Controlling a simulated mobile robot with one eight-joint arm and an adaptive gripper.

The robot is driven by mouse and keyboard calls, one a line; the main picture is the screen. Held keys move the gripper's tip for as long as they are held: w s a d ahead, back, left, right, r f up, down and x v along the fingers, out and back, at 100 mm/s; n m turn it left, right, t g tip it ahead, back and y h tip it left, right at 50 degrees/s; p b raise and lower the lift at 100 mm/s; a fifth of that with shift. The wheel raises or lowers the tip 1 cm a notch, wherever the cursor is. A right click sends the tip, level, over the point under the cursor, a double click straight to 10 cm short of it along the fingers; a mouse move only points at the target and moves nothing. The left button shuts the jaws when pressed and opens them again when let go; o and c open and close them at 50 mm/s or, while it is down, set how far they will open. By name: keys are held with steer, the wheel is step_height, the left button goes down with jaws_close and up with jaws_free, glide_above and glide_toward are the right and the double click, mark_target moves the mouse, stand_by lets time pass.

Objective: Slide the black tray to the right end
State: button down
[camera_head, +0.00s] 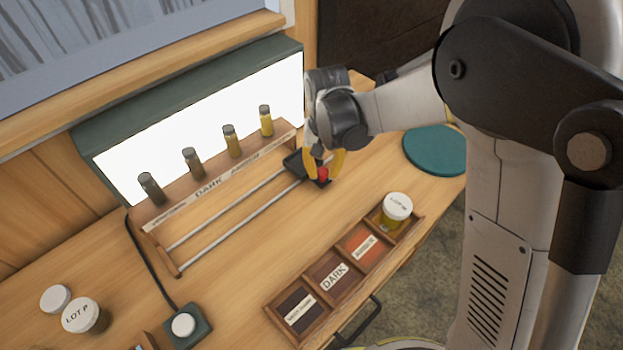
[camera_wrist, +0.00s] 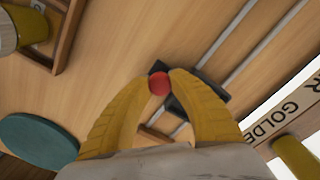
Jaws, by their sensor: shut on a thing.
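The black tray (camera_head: 297,163) sits on two metal rails (camera_head: 225,215) in front of the wooden rack, near the rails' right end. A red knob (camera_head: 323,173) stands at its front edge. My gripper (camera_head: 324,166) is down at the tray with its yellow fingers around the knob. In the wrist view my gripper (camera_wrist: 160,78) has its fingertips closed on both sides of the red knob (camera_wrist: 159,84). The black tray (camera_wrist: 190,95) shows there behind the fingers, partly hidden by them.
The rack (camera_head: 215,180) holds several amber vials before a lit white panel (camera_head: 210,115). A wooden sectioned box (camera_head: 335,275) with a white-capped jar (camera_head: 396,208) stands in front. A teal disc (camera_head: 436,150) lies at right. White-lidded jars (camera_head: 82,315) and a button box (camera_head: 184,326) are at lower left.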

steer(key=w+d, duration=0.4)
steer(key=shift+w, duration=0.3)
steer(key=shift+d, duration=0.1)
steer(key=c, duration=1.1)
jaws_free()
steer(key=shift+w+d, duration=0.1)
steer(key=shift+w, duration=0.05)
step_height(320, 180, up, 12)
